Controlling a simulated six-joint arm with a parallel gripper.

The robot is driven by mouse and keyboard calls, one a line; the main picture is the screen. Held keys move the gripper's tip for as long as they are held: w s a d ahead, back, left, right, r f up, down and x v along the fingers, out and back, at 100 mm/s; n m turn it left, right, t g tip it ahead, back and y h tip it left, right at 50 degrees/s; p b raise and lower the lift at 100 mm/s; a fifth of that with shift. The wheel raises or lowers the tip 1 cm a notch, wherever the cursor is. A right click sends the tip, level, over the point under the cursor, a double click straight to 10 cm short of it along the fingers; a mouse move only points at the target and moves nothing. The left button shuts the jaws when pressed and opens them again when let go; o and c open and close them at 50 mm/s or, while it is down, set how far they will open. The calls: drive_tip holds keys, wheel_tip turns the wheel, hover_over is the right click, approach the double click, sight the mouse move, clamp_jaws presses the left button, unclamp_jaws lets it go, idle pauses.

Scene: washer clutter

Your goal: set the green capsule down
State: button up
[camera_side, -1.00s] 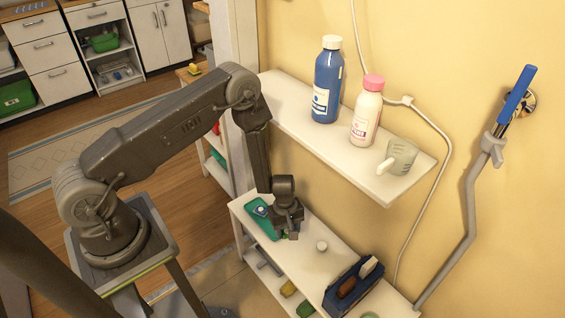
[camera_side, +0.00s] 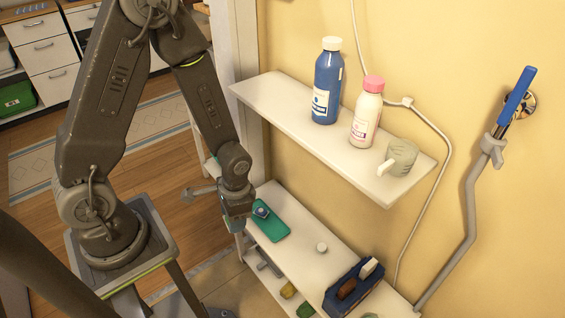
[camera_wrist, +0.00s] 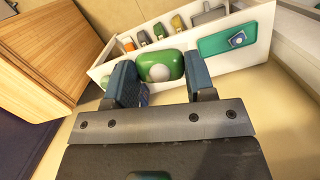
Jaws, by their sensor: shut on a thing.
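The green capsule (camera_wrist: 173,58), a rounded green body with a pale round patch, sits between the two fingers of my gripper (camera_wrist: 160,76) in the wrist view. My gripper is shut on it. In the side view my gripper (camera_side: 237,212) hangs just left of the lower shelf's near-left end, and the capsule cannot be made out there. A teal mat (camera_side: 276,228) with a small blue item (camera_side: 262,210) on it lies on the lower shelf; the mat also shows in the wrist view (camera_wrist: 212,46).
The upper shelf (camera_side: 300,130) carries a blue bottle (camera_side: 327,85), a pink-capped bottle (camera_side: 366,115) and a grey-green cup (camera_side: 400,157).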

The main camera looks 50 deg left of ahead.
drive_tip(key=shift+a+r+m, duration=0.3)
drive_tip(key=shift+a+r, duration=0.25)
drive_tip(key=shift+r, duration=0.1)
drive_tip(key=w+r, duration=1.1)
drive_tip(key=w, duration=0.2)
drive_tip(key=shift+d+r, duration=0.25)
drive_tip(key=shift+d, duration=0.15)
drive_tip(key=w+d+r+n, duration=0.2)
drive_tip(key=d, duration=0.1)
drive_tip(key=shift+w+r, duration=0.1)
drive_tip(key=shift+w, duration=0.05)
wheel_tip(320, 180, up, 6)
drive_tip(key=n, duration=0.1)
drive_tip(key=s+a+n+t+h, duration=0.2)
drive_tip(key=s+a+n+t, duration=0.1)
drive_tip(key=a+n, duration=2.1)
drive_tip(key=m, duration=0.1)
hover_over(272, 225)
drive_tip(key=shift+g, duration=0.3)
drive_tip(key=f, duration=5)
drive_tip(key=shift+s+a+f, duration=0.15)
drive_tip(key=shift+s+a, duration=0.05)
drive_tip(key=shift+a, duration=0.05)
drive_tip(key=shift+f, duration=2)
